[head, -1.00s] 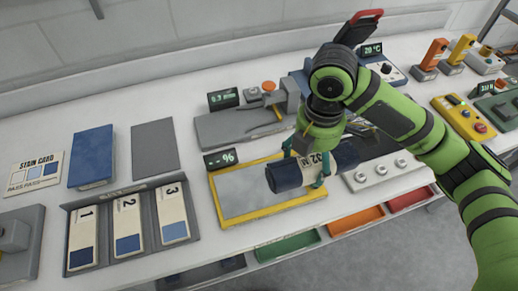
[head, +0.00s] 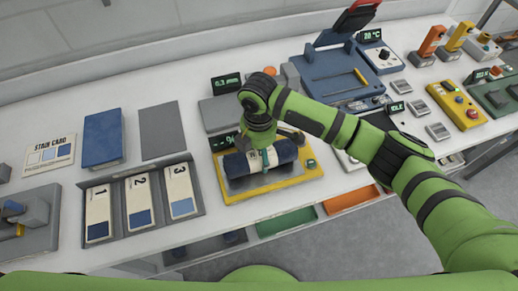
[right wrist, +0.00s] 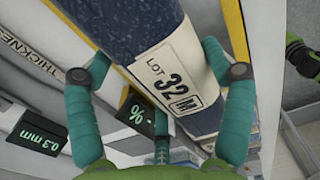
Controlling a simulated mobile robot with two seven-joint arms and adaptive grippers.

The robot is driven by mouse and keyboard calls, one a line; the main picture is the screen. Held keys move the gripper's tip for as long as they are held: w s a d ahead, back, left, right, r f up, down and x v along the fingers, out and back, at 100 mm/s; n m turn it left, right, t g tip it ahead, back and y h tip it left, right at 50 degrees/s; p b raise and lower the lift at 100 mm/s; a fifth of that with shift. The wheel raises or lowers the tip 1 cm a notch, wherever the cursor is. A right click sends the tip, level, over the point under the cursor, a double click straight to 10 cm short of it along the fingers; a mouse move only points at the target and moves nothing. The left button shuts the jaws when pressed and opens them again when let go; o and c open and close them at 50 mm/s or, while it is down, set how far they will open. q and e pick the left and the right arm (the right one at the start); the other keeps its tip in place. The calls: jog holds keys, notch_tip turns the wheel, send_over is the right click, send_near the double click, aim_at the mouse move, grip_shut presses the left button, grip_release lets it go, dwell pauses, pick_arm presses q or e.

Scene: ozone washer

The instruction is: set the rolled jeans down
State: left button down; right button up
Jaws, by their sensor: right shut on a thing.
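The rolled jeans (head: 285,154) are a dark blue roll with a white label band. They lie lengthwise over the grey plate of the yellow-framed tray (head: 235,197). I cannot tell whether they touch the plate. My right gripper (head: 265,158) is shut around the middle of the roll from above. In the right wrist view the roll (right wrist: 112,28) runs between the teal fingers, and its label reads LOT 32 M. Part of the tray is hidden beneath the roll. My left gripper does not show.
Holder cards 1, 2 and 3 (head: 140,203) lie to the left, with a blue block (head: 102,140) behind. A blue machine (head: 325,77) and yellow control box (head: 455,104) are to the right.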

jog(key=shift+w+f, duration=0.1)
jog(key=shift+f, duration=0.35)
jog(key=shift+f, duration=0.1)
jog(key=o, duration=1.4)
jog(key=shift+f, duration=0.1)
jog(key=shift+c, duration=0.2)
notch_tip(320, 180, up, 11)
jog(key=shift+b, duration=1.25)
jog(key=shift+r, duration=0.7)
